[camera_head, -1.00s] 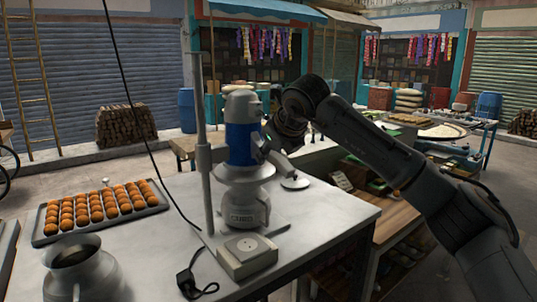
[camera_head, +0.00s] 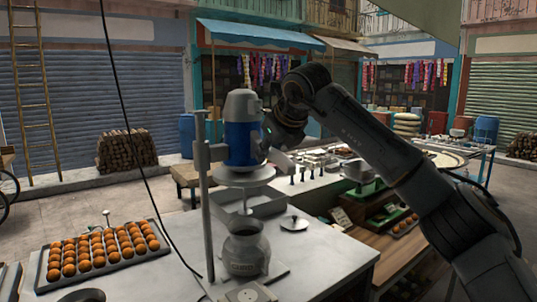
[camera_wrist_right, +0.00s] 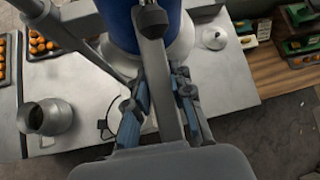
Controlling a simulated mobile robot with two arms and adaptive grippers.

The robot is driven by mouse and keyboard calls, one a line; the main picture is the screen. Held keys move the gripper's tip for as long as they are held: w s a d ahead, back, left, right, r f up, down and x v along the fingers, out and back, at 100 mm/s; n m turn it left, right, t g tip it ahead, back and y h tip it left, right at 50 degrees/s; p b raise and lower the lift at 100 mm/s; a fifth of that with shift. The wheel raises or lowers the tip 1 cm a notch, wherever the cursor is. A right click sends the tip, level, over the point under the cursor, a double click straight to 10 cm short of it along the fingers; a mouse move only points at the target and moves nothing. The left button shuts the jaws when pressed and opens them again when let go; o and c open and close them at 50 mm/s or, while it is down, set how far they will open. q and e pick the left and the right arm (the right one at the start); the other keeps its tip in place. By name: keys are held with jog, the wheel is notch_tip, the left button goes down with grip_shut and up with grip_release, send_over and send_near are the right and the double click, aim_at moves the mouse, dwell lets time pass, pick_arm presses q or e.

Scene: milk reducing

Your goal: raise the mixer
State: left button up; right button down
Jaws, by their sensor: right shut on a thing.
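The mixer (camera_head: 241,135) has a blue and silver motor body on an upright metal pole (camera_head: 206,215). Its pale disc (camera_head: 243,174) and thin shaft (camera_head: 245,203) hang below the body, above the metal jar (camera_head: 246,250) on the stand's base. The shaft's lower end is at the jar's mouth; I cannot tell whether it is clear of it. My right gripper (camera_head: 270,147) is at the mixer's right side. In the right wrist view my gripper (camera_wrist_right: 160,110) is shut on the grey handle bar (camera_wrist_right: 160,75) of the mixer. My left gripper is out of view.
A tray of round orange-brown sweets (camera_head: 100,250) lies on the left of the metal table. Another metal pot (camera_wrist_right: 45,117) stands near the mixer. A small lid (camera_head: 294,223) lies to the right of the jar. A black cable hangs across the left.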

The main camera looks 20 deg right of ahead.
jog(key=c, duration=1.1)
grip_release()
jog(key=shift+c, duration=0.2)
jog(key=v, duration=1.1)
jog(key=shift+s+r, duration=0.25)
jog(key=shift+r, duration=0.05)
jog(key=shift+d, duration=0.1)
